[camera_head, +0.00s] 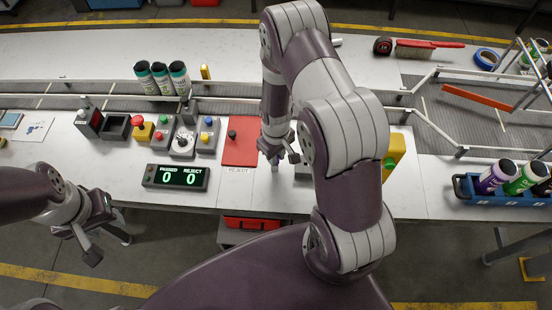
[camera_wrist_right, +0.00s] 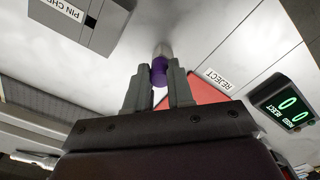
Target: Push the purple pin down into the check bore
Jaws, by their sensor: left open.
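The purple pin (camera_wrist_right: 159,72) shows in the right wrist view, its purple part between the two fingertips and a grey shaft beyond. My right gripper (camera_wrist_right: 158,82) is shut on it. In the head view, my right gripper (camera_head: 279,156) is over the white table, with the grey shaft of the pin (camera_head: 275,168) below it. The grey pin check block (camera_wrist_right: 88,22) is apart from the pin at the upper left of the wrist view; my right arm hides most of it in the head view. My left gripper (camera_head: 90,246) is open and empty off the table's front edge.
A red reject mat (camera_head: 240,148) lies left of my right gripper. A counter display (camera_head: 176,177) reading 0 and 0 stands near the front edge. Button boxes (camera_head: 182,142) stand further left. A blue crate (camera_head: 498,199) with cans is at the right.

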